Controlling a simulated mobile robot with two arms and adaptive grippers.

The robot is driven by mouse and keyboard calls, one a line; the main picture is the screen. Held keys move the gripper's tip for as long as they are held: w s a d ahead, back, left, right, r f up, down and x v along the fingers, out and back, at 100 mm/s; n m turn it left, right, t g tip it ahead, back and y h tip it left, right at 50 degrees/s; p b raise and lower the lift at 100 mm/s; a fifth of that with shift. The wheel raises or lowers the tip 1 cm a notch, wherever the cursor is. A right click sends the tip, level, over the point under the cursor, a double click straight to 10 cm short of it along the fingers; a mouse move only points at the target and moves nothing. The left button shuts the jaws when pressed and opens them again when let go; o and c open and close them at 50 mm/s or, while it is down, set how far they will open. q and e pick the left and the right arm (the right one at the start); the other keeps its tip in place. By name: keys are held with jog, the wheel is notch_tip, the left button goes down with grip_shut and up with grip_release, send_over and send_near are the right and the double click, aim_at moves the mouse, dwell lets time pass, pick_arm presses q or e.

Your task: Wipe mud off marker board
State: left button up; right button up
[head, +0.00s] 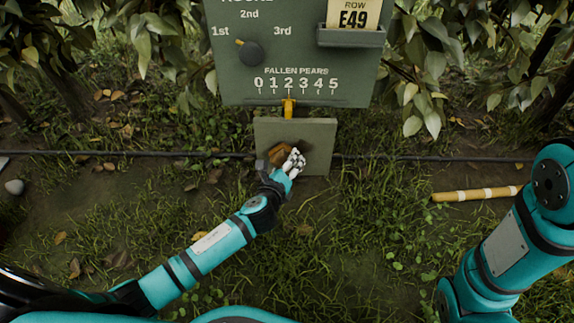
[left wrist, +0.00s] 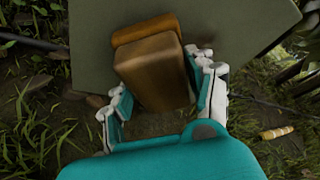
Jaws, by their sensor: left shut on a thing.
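A small grey-green marker board (head: 320,134) stands low under the big sign. It also fills the upper part of the left wrist view (left wrist: 235,25). My left gripper (head: 292,163) is in front of this board, shut on a brown block (head: 279,156). In the left wrist view the block (left wrist: 152,72) sits between the fingers of the gripper (left wrist: 160,95), its far end at the board's face. I cannot tell whether it touches. A dark brownish patch shows on the board around the block; mud or shadow is unclear. My right arm is at the right edge, its gripper out of view.
The big green sign (head: 300,45) with a round dial (head: 249,53), a row card (head: 353,14) and a yellow slider (head: 289,107) stands above. A dark hose (head: 200,154) crosses the ground. A banded wooden stick (head: 478,194) lies right; a stone (head: 14,187) lies left.

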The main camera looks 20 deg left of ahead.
pick_arm(q)
jog(key=shift+w, duration=0.25)
